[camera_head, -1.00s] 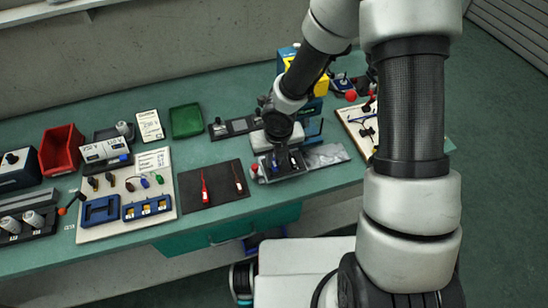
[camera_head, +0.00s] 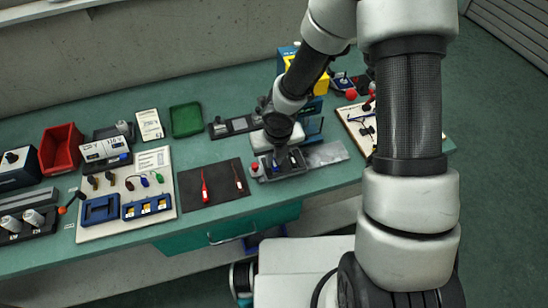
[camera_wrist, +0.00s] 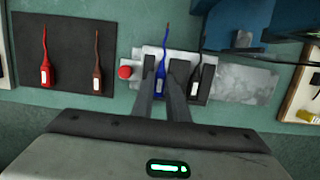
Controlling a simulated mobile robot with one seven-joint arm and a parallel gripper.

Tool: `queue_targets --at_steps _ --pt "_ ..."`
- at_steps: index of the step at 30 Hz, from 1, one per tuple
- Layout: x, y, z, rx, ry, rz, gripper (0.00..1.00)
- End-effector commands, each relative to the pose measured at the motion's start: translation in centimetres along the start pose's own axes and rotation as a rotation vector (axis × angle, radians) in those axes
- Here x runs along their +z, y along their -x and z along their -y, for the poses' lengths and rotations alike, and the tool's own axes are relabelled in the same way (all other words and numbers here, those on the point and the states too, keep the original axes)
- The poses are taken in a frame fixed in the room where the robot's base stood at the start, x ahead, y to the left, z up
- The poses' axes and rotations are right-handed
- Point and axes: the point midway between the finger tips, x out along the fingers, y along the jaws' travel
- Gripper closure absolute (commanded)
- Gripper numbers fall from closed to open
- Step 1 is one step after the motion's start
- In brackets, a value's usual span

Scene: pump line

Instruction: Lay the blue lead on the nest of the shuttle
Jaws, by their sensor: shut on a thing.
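The blue lead (camera_wrist: 161,75) is between the fingers of my gripper (camera_wrist: 164,80) in the wrist view, its body pointing toward me and its thin tip away. My gripper is shut on it, over the shuttle. The shuttle (camera_wrist: 135,83) is a pale grey block with a red knob (camera_wrist: 125,72) at its left. In the head view the shuttle (camera_head: 290,173) is partly hidden by my wrist. I cannot tell whether the lead touches the nest. A black lead (camera_wrist: 196,72) lies just right of the blue one.
A dark mat (camera_wrist: 70,30) left of the shuttle bears a red lead (camera_wrist: 45,62) and a brown lead (camera_wrist: 97,68). A grey plate (camera_wrist: 245,82) lies to the right. Blue equipment (camera_wrist: 240,40) stands behind it. A green tray (camera_head: 186,121) and red bin (camera_head: 61,149) are farther left.

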Motion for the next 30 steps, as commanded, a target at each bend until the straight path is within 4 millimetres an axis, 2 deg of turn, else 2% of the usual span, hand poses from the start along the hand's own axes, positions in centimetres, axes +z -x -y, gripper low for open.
queue_targets --at_steps 30 --pt "-0.33 -0.91 0.01 0.001 0.000 -0.004 1.00"
